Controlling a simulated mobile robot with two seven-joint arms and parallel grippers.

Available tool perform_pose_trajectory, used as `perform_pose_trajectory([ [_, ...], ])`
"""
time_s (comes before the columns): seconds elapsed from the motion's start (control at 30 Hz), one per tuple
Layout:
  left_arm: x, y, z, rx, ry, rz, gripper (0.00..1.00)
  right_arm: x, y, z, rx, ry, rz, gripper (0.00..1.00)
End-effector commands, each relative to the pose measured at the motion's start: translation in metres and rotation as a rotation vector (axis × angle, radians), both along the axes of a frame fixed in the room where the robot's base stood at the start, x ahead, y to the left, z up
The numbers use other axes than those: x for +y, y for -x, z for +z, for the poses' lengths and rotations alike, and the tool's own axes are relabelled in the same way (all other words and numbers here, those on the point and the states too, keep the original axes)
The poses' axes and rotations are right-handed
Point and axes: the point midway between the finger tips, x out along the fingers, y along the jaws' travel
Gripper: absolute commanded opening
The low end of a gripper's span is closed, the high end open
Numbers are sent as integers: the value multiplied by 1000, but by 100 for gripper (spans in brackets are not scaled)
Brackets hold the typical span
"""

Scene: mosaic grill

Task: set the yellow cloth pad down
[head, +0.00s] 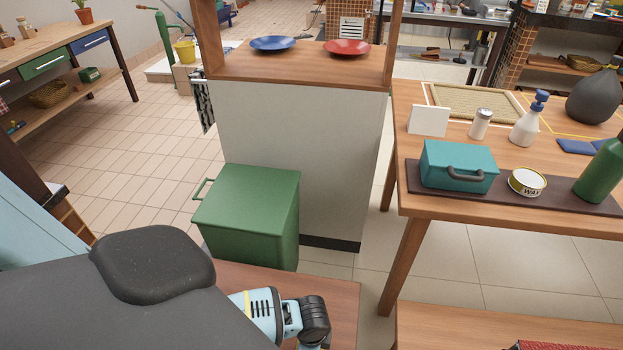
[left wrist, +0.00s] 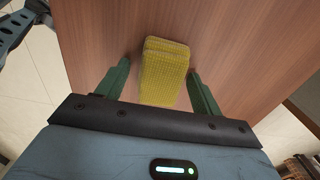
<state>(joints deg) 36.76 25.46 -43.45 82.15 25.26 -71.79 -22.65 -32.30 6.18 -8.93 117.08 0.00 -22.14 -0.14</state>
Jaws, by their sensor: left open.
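In the left wrist view the yellow cloth pad (left wrist: 163,74) lies on a brown wooden surface (left wrist: 240,40), with its near end towards my gripper. It looks folded or layered and has a woven texture. My left gripper (left wrist: 157,70) is open, with one green finger on each side of the pad and a gap showing on both sides. The pad does not show in the head view. A blue and dark part of my arm (head: 285,315) shows there over a wooden top (head: 335,290), but its fingertips are hidden. My right gripper is in neither view.
A green bin (head: 247,215) stands beyond the wooden top. The table at right holds a teal case (head: 458,165), a wax tin (head: 527,181), bottles and a dark mat. A shelf holds a blue plate (head: 273,43) and a red plate (head: 347,47).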

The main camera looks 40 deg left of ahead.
Motion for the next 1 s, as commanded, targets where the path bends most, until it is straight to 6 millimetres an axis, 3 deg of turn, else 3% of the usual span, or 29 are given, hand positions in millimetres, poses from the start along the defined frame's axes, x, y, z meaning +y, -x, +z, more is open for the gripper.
perform_pose_trajectory([
  [0.23, 0, -1, 13, -3, 1, -1, 67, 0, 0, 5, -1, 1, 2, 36],
  [0.7, 0, -1, 101, -4, 1, 0, 67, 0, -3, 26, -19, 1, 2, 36],
  [1.0, 0, 0, 123, 1, -1, 0, 67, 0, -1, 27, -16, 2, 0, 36],
])
